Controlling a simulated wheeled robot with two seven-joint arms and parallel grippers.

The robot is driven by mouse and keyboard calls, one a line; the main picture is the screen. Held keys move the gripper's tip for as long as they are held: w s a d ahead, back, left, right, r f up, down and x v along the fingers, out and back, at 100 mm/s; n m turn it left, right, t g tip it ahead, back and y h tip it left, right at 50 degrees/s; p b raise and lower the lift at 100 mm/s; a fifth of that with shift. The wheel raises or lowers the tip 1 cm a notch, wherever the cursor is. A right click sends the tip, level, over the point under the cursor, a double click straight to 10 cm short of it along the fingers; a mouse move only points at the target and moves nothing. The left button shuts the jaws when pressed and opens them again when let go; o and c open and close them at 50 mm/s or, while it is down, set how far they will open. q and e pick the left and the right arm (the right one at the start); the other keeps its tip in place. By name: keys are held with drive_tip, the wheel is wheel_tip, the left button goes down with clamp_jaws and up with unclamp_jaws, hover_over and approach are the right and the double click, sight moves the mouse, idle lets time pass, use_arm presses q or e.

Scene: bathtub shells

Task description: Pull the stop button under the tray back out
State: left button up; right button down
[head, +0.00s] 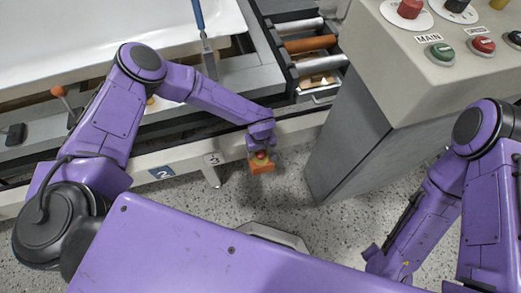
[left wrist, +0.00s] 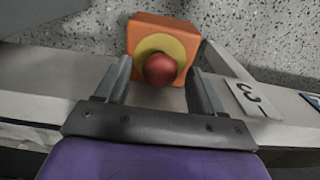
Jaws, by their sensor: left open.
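The stop button (left wrist: 161,69) has a round red head on a yellow disc and an orange box (left wrist: 150,24). In the head view its red head (head: 262,154) shows small, just below my left gripper, with the orange box (head: 262,167) under it. My left gripper (left wrist: 158,78) is open, with one finger on each side of the red head. A gap shows between the head and each finger. The white tray (head: 110,35) lies at the upper left in the head view. My right arm is at the right, and its gripper cannot be made out.
A grey control cabinet (head: 350,145) stands right of the button, with a red knob (head: 411,8) and green and red buttons on top. A pale rail with number plates (head: 162,173) runs beside the button. A blue-handled tool (head: 198,15) and rollers (head: 308,44) lie behind. The speckled floor in front is clear.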

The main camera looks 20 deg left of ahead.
use_arm(q)
drive_tip(key=c, duration=1.1)
drive_tip(key=shift+r, duration=0.2)
drive_tip(key=shift+r+p, duration=0.15)
drive_tip(key=shift+p, duration=0.15)
drive_tip(key=o, duration=1.1)
wheel_tip(320, 180, up, 6)
drive_tip(key=p, duration=0.5)
drive_tip(key=shift+r, duration=0.1)
